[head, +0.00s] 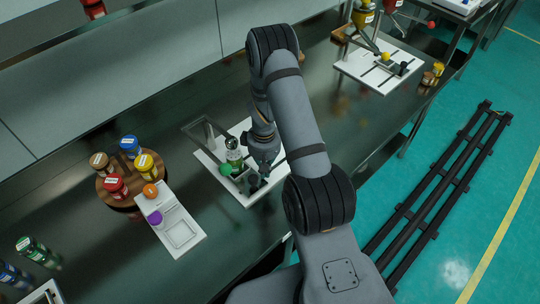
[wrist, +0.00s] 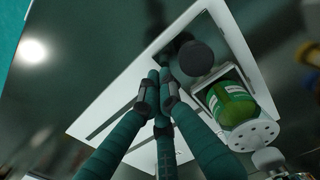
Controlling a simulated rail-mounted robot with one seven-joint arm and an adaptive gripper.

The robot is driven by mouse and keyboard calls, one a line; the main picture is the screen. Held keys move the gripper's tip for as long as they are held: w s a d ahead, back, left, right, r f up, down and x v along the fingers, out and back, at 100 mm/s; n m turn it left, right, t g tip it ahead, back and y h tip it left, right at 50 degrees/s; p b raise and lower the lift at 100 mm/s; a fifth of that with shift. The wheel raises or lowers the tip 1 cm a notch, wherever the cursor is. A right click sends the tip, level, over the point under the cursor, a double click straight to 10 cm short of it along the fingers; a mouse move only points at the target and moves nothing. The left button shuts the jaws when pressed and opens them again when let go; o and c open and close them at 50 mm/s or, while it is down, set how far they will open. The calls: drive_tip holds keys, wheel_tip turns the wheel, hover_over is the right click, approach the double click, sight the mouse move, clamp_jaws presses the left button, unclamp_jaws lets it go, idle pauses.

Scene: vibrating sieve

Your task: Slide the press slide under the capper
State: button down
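The capper station has a white base plate (head: 213,160), which also shows in the wrist view (wrist: 95,105). A dark round knob (wrist: 196,57), apparently the press slide's handle, is above the plate beside the jar. My gripper (head: 262,168) is over the plate, right of the jar. Its fingers (wrist: 160,78) are together, beside the knob, with nothing visible between them. My arm hides part of the capper and slide.
A round wooden rack (head: 108,190) with several colored jars stands left. A white tray (head: 180,238) with orange and purple caps lies beside it. A similar station (head: 350,68) stands at upper right. Bare dark table lies between the stations.

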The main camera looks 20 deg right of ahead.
drive_tip(key=shift+w+d+r, duration=0.1)
drive_tip(key=shift+d+r, duration=0.05)
wheel_tip(320, 180, up, 9)
drive_tip(key=p, duration=0.6)
drive_tip(key=shift+f, duration=0.25)
wheel_tip(320, 180, down, 9)
drive_tip(key=b, duration=0.6)
drive_tip(key=shift+f, duration=0.1)
drive_tip(key=shift+s+a+r, duration=0.2)
drive_tip(key=shift+a, duration=0.2)
drive_tip(key=shift+d, duration=0.1)
